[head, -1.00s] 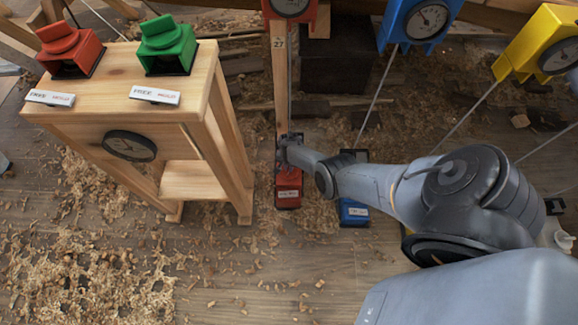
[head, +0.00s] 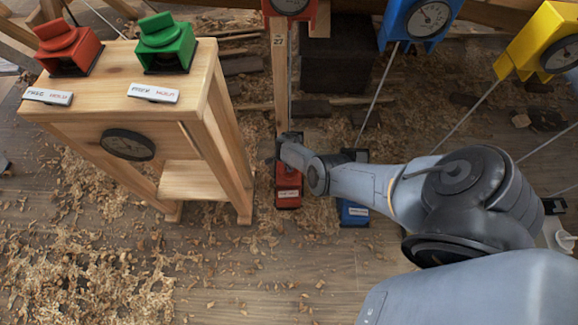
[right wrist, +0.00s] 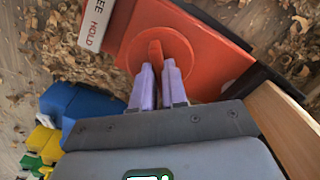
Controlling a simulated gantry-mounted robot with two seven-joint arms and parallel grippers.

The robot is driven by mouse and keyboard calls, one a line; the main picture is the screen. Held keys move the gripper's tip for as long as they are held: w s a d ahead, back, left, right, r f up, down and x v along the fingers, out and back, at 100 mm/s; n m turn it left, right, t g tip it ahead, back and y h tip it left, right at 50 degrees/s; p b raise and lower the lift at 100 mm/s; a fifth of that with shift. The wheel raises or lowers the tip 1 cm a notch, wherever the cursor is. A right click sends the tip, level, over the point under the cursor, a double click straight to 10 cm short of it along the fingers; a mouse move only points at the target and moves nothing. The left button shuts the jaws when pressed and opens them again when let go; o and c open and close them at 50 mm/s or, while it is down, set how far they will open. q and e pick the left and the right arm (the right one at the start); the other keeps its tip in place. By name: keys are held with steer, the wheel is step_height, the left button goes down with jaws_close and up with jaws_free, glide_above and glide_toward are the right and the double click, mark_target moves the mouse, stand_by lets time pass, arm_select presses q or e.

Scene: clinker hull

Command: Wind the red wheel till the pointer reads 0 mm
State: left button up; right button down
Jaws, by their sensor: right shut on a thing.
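The red box (head: 288,194) stands on the floor below the upright timber. The right wrist view shows its red face (right wrist: 208,35) with the round red wheel (right wrist: 186,63) and its raised grip bar (right wrist: 155,50). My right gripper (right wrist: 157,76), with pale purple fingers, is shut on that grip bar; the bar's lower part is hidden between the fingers. In the head view my right gripper (head: 283,143) is at the far end of this box. A red-framed dial (head: 290,5) is cut off at the top edge; its pointer cannot be read. My left gripper is not in view.
A wooden stand (head: 215,120) with red (head: 68,48) and green (head: 165,45) knobbed units and a dark dial (head: 128,145) is on the left. A blue box (head: 353,211) stands close right of the red one. Taut lines run up to blue (head: 405,20) and yellow (head: 535,45) dials.

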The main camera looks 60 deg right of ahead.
stand_by(0.3)
steer(key=c, duration=1.2)
jaws_free()
steer(key=shift+o, duration=0.2)
steer(key=shift+r+p, duration=0.5)
steer(key=shift+r, duration=0.05)
step_height(320, 180, up, 10)
steer(key=p, duration=0.8)
steer(key=shift+f, duration=0.15)
